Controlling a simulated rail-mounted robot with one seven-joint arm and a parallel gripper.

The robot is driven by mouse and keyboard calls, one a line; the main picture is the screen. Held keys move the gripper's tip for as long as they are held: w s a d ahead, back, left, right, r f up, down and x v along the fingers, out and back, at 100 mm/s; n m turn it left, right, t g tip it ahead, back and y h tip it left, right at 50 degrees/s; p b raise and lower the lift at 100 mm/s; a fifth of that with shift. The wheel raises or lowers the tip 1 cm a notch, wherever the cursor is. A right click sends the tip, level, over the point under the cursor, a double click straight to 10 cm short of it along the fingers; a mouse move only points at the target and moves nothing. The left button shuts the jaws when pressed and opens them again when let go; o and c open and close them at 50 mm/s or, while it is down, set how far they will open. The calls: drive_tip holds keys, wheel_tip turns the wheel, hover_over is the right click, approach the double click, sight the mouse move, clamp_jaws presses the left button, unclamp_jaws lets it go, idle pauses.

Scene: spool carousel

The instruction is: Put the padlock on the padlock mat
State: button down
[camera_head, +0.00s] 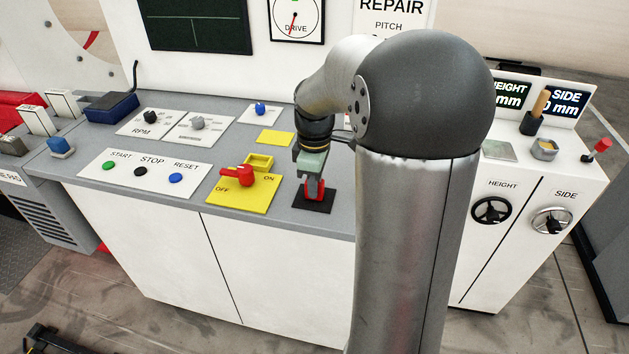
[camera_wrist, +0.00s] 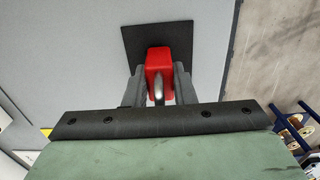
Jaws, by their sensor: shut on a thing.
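The padlock (camera_wrist: 157,58) has a red body and a metal shackle. My gripper (camera_wrist: 159,80) is shut on it, one finger on each side, with the shackle toward the gripper's palm. The padlock also shows red between the fingers in the head view (camera_head: 314,187). The padlock mat (camera_head: 312,203) is a dark square on the grey counter, just under the padlock. In the wrist view the mat (camera_wrist: 181,34) lies behind the padlock's body. I cannot tell whether the padlock touches the mat.
A yellow ON/OFF plate (camera_head: 257,196) with a red lever (camera_head: 236,175) and a yellow bracket (camera_head: 259,162) stands just left of the mat. A button panel (camera_head: 141,173) lies farther left. The counter's front edge is close to the mat.

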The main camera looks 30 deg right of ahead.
drive_tip(key=shift+f, duration=0.1)
drive_tip(key=c, duration=1.2)
unclamp_jaws()
wheel_tip(320, 180, up, 11)
drive_tip(key=s+a+f+m, duration=0.4)
drive_tip(key=s+a+f, duration=0.2)
drive_tip(key=s, duration=0.4)
drive_tip(key=s+a+f+m, duration=0.5)
drive_tip(key=s+a, duration=0.3)
drive_tip(key=s, duration=0.2)
drive_tip(key=shift+f, duration=0.45)
